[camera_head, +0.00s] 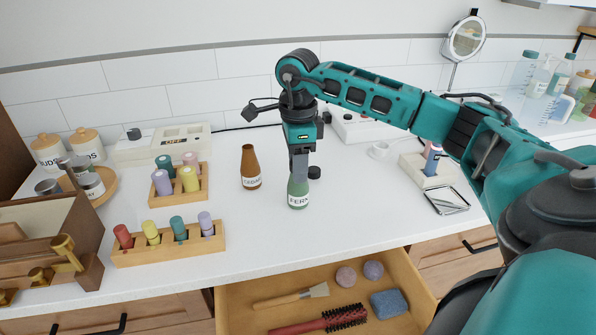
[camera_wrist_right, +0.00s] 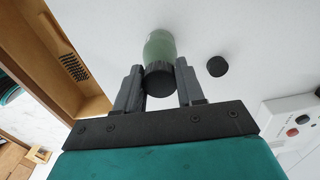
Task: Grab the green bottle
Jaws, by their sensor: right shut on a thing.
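The green bottle (camera_head: 298,194) stands upright on the white counter, with a pale label on its front. It also shows in the right wrist view (camera_wrist_right: 160,46), with a dark top (camera_wrist_right: 159,80) between the fingers. My right gripper (camera_head: 298,172) comes down on it from above and is shut on its upper part. The fingers hide the bottle's neck in the head view. My left gripper is not in view.
A brown bottle (camera_head: 250,168) stands just left of the green one. A small black cap (camera_head: 314,172) lies close on the right. Wooden racks (camera_head: 168,246) hold colored rolls at left. An open drawer (camera_head: 238,312) juts out in front.

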